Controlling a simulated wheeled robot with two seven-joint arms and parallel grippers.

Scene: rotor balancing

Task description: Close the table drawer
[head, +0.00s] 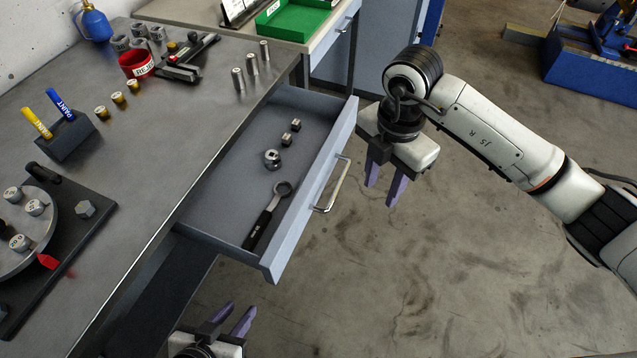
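The table drawer (221,199) is pulled out from the right side of the grey table. It holds a black-handled wrench (268,217), a larger metal nut (272,159) and two small metal pieces. A silver bar handle (333,185) is on the drawer's blue-grey front panel (312,196). My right gripper (383,198) is open and empty, with purple fingers pointing down, to the right of the handle and apart from it. My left gripper (233,316) is open and empty at the bottom edge, below the drawer's near corner; its arm is mostly out of view.
The tabletop (130,180) carries a round rotor plate (22,235) with weights, a paint-marker block (66,137), a red cup (136,65) and several metal weights. A second bench (320,45) with a green tray stands behind. The floor right of the drawer is clear.

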